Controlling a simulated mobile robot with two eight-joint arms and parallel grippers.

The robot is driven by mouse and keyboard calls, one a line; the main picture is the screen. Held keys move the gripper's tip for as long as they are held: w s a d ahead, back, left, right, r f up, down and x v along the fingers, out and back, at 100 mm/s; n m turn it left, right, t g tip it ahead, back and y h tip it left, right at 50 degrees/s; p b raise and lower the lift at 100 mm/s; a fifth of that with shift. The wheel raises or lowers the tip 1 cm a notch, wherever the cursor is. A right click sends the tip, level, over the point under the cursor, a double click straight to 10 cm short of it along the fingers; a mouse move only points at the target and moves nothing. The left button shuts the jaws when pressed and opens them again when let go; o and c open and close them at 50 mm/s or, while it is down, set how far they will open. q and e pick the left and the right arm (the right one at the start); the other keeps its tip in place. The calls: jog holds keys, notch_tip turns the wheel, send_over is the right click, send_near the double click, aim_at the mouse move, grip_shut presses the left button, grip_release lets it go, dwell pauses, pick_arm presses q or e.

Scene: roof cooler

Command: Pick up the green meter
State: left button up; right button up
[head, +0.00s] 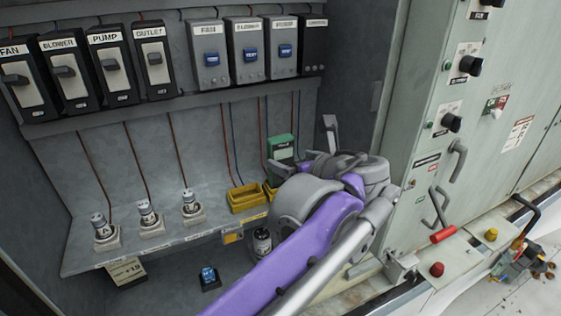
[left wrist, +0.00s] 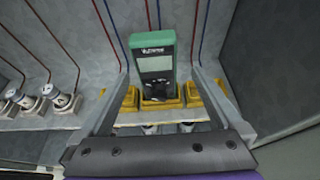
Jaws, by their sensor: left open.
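The green meter (head: 281,147) stands upright at the back of the cabinet shelf, partly hidden by my left arm in the head view. In the left wrist view the green meter (left wrist: 153,48) faces me, with a grey screen and a dark dial, its base at a yellow holder (left wrist: 161,104). My left gripper (left wrist: 160,74) is open, with one grey finger on each side of the meter in the picture. I cannot tell whether the fingers touch it. My right gripper is not in view.
Yellow bins (head: 247,198) sit left of the meter. Several fuse-like cylinders (head: 149,212) stand on the shelf (head: 165,240). Wires run down the back wall. Switch boxes (head: 210,55) hang above. A control panel (head: 440,110) with knobs flanks the right side.

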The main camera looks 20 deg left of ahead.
aim_at(283, 157)
pick_arm(q)
jog(key=x, duration=0.6)
jog(key=shift+s+a+p, duration=0.1)
jog(key=shift+a+p, duration=0.1)
jog(key=shift+p, duration=0.15)
jog(key=shift+s, duration=0.15)
jog(key=shift+c, duration=0.9)
grip_shut()
